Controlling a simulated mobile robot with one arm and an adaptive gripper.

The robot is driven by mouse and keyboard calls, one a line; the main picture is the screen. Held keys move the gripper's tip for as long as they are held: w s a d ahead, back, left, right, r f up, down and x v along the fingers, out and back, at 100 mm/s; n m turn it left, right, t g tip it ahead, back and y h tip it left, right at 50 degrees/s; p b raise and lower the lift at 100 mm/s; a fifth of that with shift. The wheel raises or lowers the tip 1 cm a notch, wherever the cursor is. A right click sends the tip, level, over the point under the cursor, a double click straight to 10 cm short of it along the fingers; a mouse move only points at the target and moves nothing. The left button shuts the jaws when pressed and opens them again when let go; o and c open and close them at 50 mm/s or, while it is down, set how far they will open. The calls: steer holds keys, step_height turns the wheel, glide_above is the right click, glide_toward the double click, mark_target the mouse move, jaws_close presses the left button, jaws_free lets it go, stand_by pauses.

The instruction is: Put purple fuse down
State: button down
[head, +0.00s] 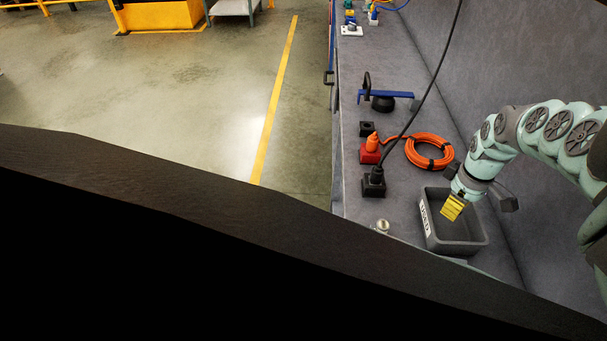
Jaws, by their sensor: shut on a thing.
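My gripper (462,197) hangs over the grey bin (427,222) at the right, on the near part of the bench. It is shut on a small yellow ribbed block (452,209), which sits at the arm's tip and points down and to the left. The block appears above the bin's inside, but its exact height cannot be told. The fingers are too small and too hidden to make out. I see no purple fuse; the arm and gripper hide part of the bin.
The bench (403,201) carries a black socket with a plug and cable (374,182), a red block with an orange plug (371,151), a coiled orange cable (429,152) and a blue bar (386,95). A small round fitting (382,226) stands left of the bin.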

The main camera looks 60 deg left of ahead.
steer(key=shift+a+f, duration=0.2)
steer(key=shift+f, duration=0.35)
steer(key=shift+d+f, duration=0.15)
steer(key=shift+f, duration=0.3)
steer(key=shift+f, duration=0.15)
steer(key=shift+f+b, duration=0.45)
steer(key=shift+b, duration=0.25)
steer(key=c, duration=0.9)
jaws_free()
steer(key=shift+r, duration=0.1)
steer(key=shift+r+p, duration=0.8)
steer(key=shift+r, duration=0.05)
step_height(320, 180, up, 11)
steer(key=shift+r+p, duration=0.2)
steer(key=shift+p, duration=0.9)
